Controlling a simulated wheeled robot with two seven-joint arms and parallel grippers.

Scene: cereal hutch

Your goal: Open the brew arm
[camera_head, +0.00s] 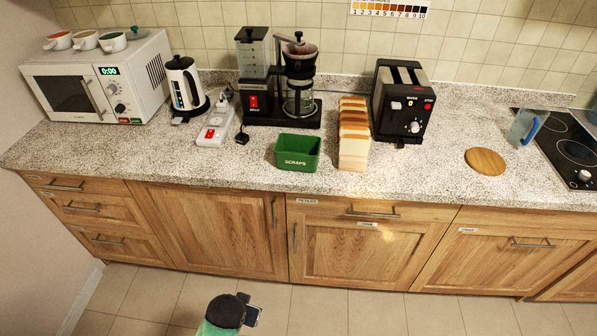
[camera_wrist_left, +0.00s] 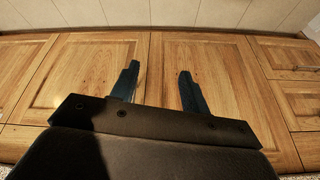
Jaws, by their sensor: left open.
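The coffee machine (camera_head: 253,72) stands at the back of the counter, with a red switch low on its front. Its brew arm (camera_head: 286,38) is a dark arm at the top, by the round brew basket (camera_head: 301,57). A glass carafe (camera_head: 299,103) stands below the basket. One of my arms shows at the bottom of the head view, far below and in front of the machine; its fingers are hard to make out there. In the left wrist view my left gripper (camera_wrist_left: 157,88) is open and empty, its two fingers apart before wooden cabinet doors. My right gripper is not identifiable.
A green scraps bin (camera_head: 297,152) and bread slices (camera_head: 354,140) stand in front of the machine. A kettle (camera_head: 183,84) and power strip (camera_head: 215,124) are left of it, a toaster (camera_head: 401,101) right. Cabinets (camera_head: 215,228) run below the counter.

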